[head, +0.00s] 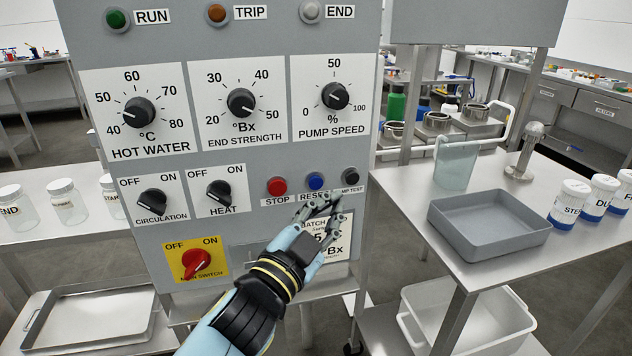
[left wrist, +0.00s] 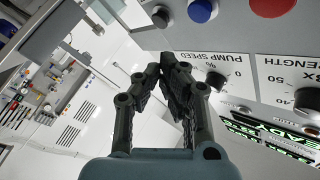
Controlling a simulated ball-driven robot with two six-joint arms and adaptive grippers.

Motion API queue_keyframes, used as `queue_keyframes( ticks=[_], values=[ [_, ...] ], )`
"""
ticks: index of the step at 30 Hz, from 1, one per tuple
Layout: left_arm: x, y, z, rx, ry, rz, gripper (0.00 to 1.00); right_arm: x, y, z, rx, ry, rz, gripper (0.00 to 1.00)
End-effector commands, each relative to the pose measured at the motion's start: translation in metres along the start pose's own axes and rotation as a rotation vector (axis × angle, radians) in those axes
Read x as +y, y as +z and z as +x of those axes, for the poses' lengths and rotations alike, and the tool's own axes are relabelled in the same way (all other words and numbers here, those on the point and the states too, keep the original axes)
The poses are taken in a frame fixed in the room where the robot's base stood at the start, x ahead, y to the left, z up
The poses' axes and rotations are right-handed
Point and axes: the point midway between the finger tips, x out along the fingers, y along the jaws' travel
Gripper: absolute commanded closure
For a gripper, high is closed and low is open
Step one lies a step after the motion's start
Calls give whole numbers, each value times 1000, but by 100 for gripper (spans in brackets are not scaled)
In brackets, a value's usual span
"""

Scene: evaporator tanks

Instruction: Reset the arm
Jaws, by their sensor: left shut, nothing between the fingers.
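My left gripper (head: 322,208) is in front of the lower right of a grey control panel (head: 240,30), just below the blue RESET button (head: 316,181). Its fingers are closed together and empty; they also show in the left wrist view (left wrist: 168,62). The gripper partly covers the RESET label and a batch card (head: 338,228). The red STOP button (head: 277,186) and the black LAMP TEST button (head: 351,175) are on either side of the blue button. I cannot tell whether the fingertips touch the panel. My right gripper is not in view.
A steel table (head: 420,190) at the right holds a grey tray (head: 488,222), a clear jug (head: 456,162) and several labelled jars (head: 570,204). A white bin (head: 462,318) sits below. At the left, a table holds glass jars (head: 66,202) above a metal tray (head: 90,318).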

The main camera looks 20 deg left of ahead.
Motion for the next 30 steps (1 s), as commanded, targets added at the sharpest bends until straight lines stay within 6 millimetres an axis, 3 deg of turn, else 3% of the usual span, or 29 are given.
queue_keyframes(
  ticks=[8, 11, 14, 17, 21, 23, 27, 30],
  values=[
    [4, 6, -3, -4, 4, 1, 100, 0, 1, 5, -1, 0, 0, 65],
    [22, 36, -17, -32, 34, 12, 100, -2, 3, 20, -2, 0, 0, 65],
    [55, 87, -42, -109, 90, -16, 100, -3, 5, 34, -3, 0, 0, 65],
    [93, 152, -78, -236, 150, -72, 100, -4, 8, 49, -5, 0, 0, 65],
    [139, 240, -143, -443, 218, -157, 100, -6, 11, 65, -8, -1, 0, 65],
    [157, 274, -175, -537, 243, -192, 100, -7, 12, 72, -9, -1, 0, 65],
    [192, 348, -261, -773, 290, -270, 100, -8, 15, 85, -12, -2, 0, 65],
    [212, 391, -330, -948, 315, -323, 100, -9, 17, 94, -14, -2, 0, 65]
  ],
)
